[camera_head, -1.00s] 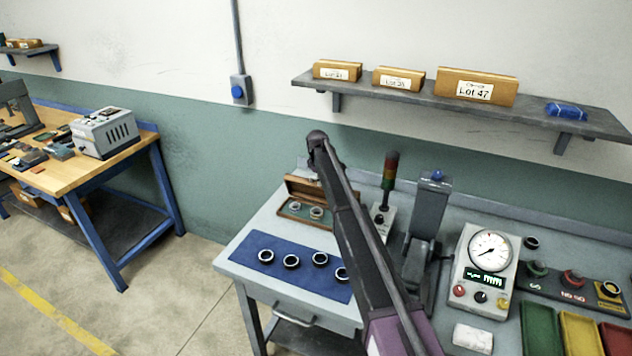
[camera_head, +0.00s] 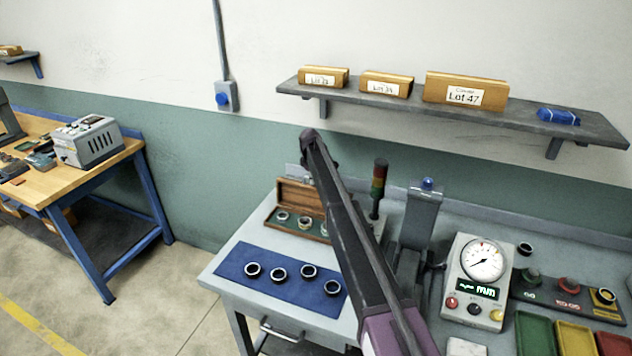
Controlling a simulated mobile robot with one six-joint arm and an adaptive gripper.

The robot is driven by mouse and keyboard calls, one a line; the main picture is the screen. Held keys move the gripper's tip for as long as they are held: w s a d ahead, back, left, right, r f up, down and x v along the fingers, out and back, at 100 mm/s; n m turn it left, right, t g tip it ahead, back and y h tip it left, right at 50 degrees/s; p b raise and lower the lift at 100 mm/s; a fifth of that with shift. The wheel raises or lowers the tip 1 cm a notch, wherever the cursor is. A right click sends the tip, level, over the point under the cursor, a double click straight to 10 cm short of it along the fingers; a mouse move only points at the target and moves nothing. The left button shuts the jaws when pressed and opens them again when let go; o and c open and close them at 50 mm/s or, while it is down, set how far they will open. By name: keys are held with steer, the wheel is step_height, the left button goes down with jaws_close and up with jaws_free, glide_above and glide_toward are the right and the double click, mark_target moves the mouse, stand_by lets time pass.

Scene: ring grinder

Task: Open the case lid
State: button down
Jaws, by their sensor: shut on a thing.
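The brown wooden case (camera_head: 273,225) stands at the back left of the grey workbench. Its lid (camera_head: 293,194) is raised and stands up at the back of the case, so the green inside and a few metal rings (camera_head: 282,216) show. My dark arm crosses the view from the lower right up to a joint left of centre, and it covers the right end of the case and lid. My gripper is not visible; the arm hides whatever lies behind it, so contact with the lid cannot be seen.
A blue mat (camera_head: 235,262) with several dark rings lies in front of the case. A shelf (camera_head: 400,104) with labelled wooden blocks hangs above.

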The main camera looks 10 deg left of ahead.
steer(key=shift+w+a+f, duration=0.1)
steer(key=shift+w+f, duration=0.05)
steer(key=shift+w, duration=0.35)
steer(key=c, duration=0.7)
jaws_free()
steer(key=shift+d, duration=0.2)
